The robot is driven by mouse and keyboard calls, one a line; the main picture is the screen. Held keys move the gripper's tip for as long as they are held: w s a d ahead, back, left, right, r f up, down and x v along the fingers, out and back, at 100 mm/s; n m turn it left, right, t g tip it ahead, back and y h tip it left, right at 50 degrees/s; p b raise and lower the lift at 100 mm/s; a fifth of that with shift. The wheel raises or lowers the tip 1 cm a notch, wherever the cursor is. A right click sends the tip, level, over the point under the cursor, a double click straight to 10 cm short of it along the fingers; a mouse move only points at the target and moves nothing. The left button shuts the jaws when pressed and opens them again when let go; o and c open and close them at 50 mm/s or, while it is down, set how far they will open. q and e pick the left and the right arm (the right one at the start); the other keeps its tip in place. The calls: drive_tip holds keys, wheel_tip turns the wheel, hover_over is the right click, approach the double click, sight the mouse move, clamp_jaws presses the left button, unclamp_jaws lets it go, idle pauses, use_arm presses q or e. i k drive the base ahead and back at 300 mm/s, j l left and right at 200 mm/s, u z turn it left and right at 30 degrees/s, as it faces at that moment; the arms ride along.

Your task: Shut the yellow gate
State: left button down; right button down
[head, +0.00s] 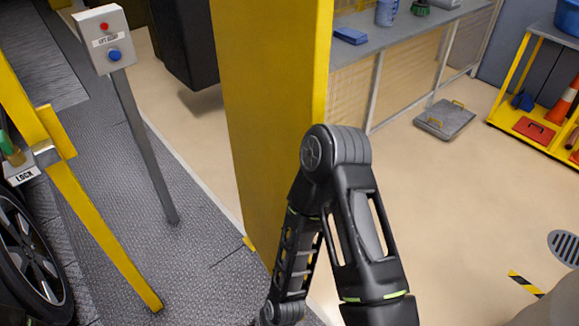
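A tall, broad yellow panel (265,110) stands upright in the middle of the view. A slimmer yellow post (95,235) with a grey band and a yellow block slants down the left side. I cannot tell which of them belongs to the yellow gate, or how far open the gate stands. One of my black arms (345,220) rises from the bottom, bends at its elbow in front of the panel's right edge and runs back down out of the picture. Neither of my grippers shows.
A grey control box (104,40) with a red and a blue button stands on a post at the left. A car wheel (30,255) and a LOCK label (24,176) are at the far left. A bench (405,30) and yellow cart (535,120) stand behind. The beige floor at right is mostly clear.

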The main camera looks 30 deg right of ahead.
sight(273, 55)
drive_tip(key=l+u, duration=0.2)
drive_tip(key=l, duration=1.7)
drive_tip(key=l+u, duration=0.15)
drive_tip(key=k+l, duration=0.05)
drive_tip(key=l, duration=0.05)
